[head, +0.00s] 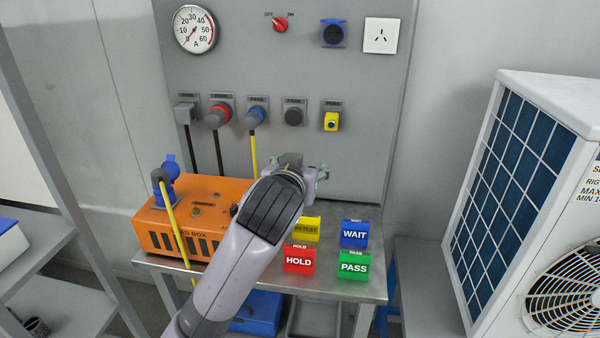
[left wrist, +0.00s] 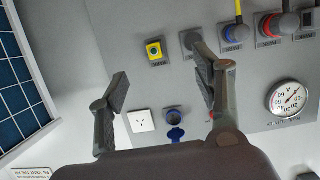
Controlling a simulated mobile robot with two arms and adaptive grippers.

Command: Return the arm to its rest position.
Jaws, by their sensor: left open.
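My left arm comes up from the bottom of the head view over the steel bench, its light purple-grey forearm ending in a dark-ribbed wrist. My left gripper (head: 304,172) is beyond the wrist, in front of the lower part of the grey panel (head: 345,75), and partly hidden by it. In the left wrist view, the gripper (left wrist: 165,88) has its two dark fingers wide apart. Nothing is between them, only the panel behind, which appears upside down. My right gripper is in neither view.
The steel bench (head: 372,291) holds an orange load box (head: 205,215) and yellow RETEST (head: 306,229), blue WAIT (head: 354,233), red HOLD (head: 299,260) and green PASS (head: 354,265) blocks near the arm. A yellow cable (head: 254,150) hangs close left of the gripper. A white outdoor unit (head: 550,100) stands right.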

